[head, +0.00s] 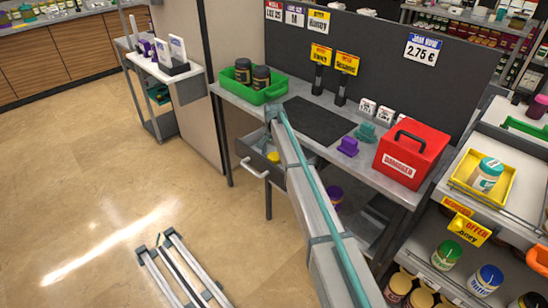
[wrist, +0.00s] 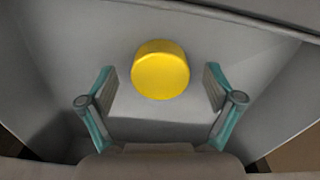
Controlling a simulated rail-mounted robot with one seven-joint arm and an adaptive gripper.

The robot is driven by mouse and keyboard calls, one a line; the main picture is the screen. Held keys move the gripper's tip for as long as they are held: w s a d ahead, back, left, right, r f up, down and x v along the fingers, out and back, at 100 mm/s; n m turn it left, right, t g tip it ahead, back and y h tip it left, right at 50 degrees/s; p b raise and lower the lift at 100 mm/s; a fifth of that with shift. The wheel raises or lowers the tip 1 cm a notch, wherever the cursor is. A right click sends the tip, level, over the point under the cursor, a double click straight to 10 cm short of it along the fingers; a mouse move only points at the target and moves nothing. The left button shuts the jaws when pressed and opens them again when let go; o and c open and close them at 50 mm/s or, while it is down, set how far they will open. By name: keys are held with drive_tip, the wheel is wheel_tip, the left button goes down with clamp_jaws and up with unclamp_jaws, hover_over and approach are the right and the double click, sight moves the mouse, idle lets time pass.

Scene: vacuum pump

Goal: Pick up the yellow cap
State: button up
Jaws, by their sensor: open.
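The yellow cap (wrist: 160,70) is a round disc inside a grey drawer (wrist: 75,62), seen in the wrist view between and just beyond my gripper's fingers. In the head view the yellow cap (head: 273,157) shows as a small yellow patch in the open drawer (head: 248,150) under the counter. My gripper (wrist: 160,95) is open, with teal fingers on either side and clear space between each finger and the cap. Nothing is held. In the head view my arm covers part of the drawer, and the fingertips are hard to make out.
Above the drawer, the counter (head: 228,98) bears a green tray (head: 264,97) with dark jars, a purple object (head: 348,147) and a red box (head: 411,153). Drawer walls stand close around my gripper. A white handle (head: 254,170) sticks out in front. The floor at left is mostly clear.

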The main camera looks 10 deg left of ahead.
drive_tip(key=shift+f, duration=0.35)
drive_tip(key=c, duration=1.1)
drive_tip(key=shift+r, duration=0.15)
